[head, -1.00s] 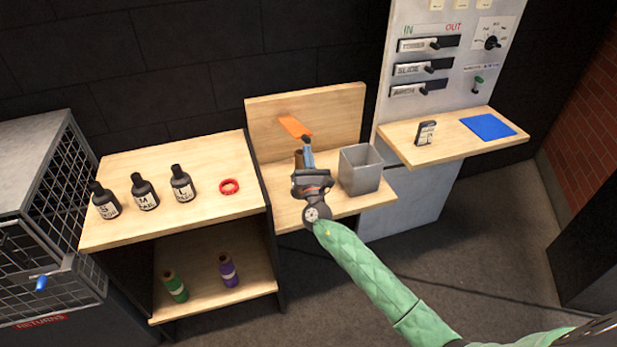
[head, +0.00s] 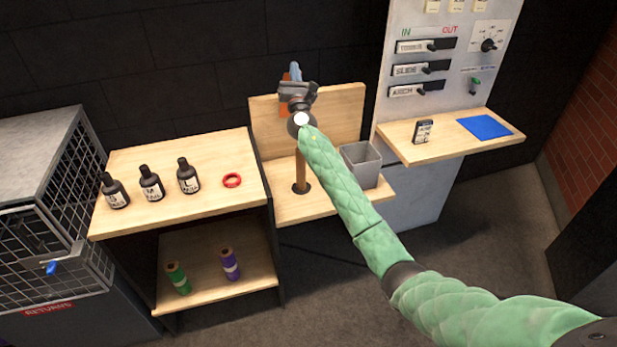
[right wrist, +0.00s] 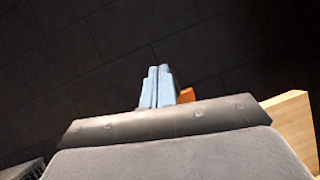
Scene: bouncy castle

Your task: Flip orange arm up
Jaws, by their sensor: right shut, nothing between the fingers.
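The orange arm (head: 286,77) is mostly hidden behind my right gripper in the head view; a bit of orange shows beside the fingers, above the top edge of the wooden back panel. A small orange piece also shows just right of the fingers in the right wrist view (right wrist: 187,95). A brown post (head: 302,172) stands upright on the wooden shelf below. My right gripper (head: 295,71) points upward with its light blue fingers together and empty; they also show in the right wrist view (right wrist: 157,86). I cannot tell whether they touch the orange arm. My left gripper is out of view.
A grey bin (head: 361,164) stands on the shelf right of the post. The wooden back panel (head: 345,115) rises behind. At left, a table (head: 215,205) holds dark bottles and a red ring (head: 232,180). A control panel (head: 455,60) stands at right.

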